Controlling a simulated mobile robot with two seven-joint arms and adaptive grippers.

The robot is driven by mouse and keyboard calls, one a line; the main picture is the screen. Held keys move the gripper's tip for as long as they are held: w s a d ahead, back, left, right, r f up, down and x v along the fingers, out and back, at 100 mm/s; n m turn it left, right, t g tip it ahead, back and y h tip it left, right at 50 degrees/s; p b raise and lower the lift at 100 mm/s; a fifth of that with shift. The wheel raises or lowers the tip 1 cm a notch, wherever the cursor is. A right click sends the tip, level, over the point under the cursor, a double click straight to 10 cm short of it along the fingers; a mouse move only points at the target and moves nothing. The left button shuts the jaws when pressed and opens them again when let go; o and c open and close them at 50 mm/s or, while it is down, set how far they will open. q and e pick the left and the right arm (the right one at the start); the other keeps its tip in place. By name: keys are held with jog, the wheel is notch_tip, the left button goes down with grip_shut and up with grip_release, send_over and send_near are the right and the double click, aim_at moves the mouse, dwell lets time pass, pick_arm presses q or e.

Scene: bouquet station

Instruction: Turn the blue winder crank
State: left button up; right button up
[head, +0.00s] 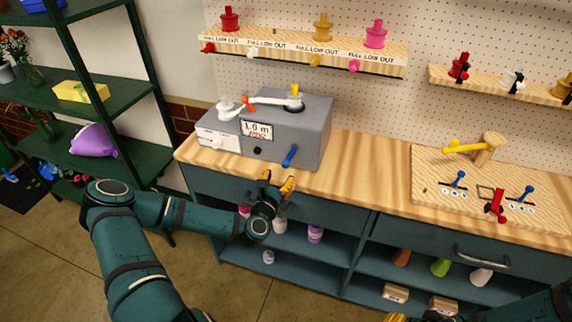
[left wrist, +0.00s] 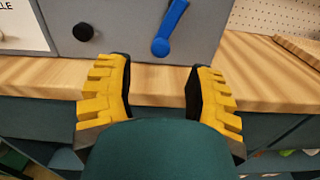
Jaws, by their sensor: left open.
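The blue winder crank (head: 290,156) is on the front face of a grey box (head: 305,120) on the wooden counter. In the left wrist view the crank (left wrist: 170,27) hangs tilted, its lower end to the left. My left gripper (head: 278,182) is open and empty, just in front of the counter edge and below the crank. In the left wrist view its yellow fingers (left wrist: 160,95) are spread wide, with the crank ahead of them and not touched. My right gripper (head: 400,317) shows only partly at the bottom edge; its fingers are mostly cut off.
A black knob (left wrist: 83,32) is left of the crank on the box. A wooden board (head: 470,190) with a yellow crank and blue and red levers lies on the right. The counter (head: 360,165) between is clear. A dark green shelf (head: 120,90) stands left.

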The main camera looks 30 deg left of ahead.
aim_at(285, 167)
pick_arm(q)
jog(key=x, duration=0.6)
jog(key=shift+w, duration=0.35)
grip_shut()
